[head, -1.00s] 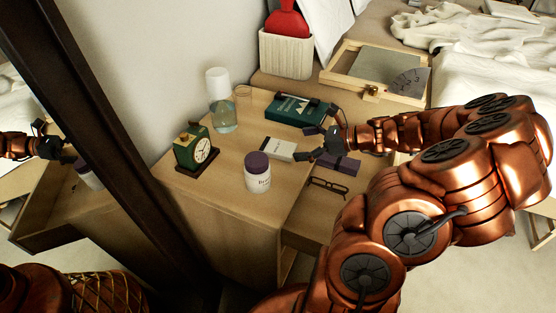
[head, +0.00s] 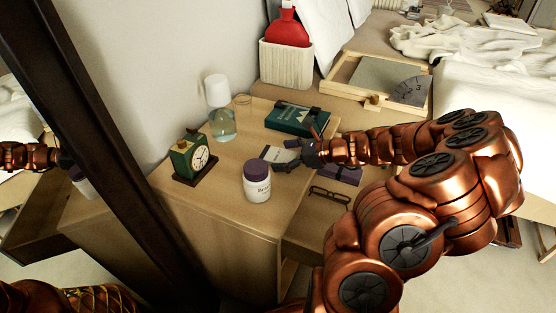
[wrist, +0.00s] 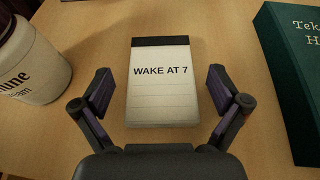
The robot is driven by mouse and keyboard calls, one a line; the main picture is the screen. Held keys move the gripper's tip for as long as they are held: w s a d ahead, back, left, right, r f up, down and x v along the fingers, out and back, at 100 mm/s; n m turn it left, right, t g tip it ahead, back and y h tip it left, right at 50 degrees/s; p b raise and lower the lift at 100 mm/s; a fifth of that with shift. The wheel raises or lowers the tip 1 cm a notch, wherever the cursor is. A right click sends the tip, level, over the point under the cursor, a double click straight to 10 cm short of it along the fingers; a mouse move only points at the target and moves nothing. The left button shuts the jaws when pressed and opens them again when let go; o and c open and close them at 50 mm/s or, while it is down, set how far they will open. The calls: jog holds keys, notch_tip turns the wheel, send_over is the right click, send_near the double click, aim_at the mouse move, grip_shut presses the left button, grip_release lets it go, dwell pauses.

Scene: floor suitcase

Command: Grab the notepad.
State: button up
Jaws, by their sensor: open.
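The notepad (wrist: 160,85) lies flat on the wooden nightstand, white with a dark top band and the words "WAKE AT 7". In the head view the notepad (head: 281,155) is partly hidden by my gripper (head: 290,163). In the wrist view my gripper (wrist: 158,88) is open, with one finger on each side of the notepad's lower half. A gap shows between each finger and the notepad. Nothing is held.
A white jar with a purple lid (head: 257,181) stands close to the gripper, and a teal book (head: 297,118) lies on the other side. A green clock (head: 190,158) and a glass bottle (head: 222,122) stand farther left. Glasses (head: 330,194) lie to the right.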

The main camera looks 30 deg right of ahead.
jog(key=c, duration=1.3)
jog(key=shift+o, duration=0.2)
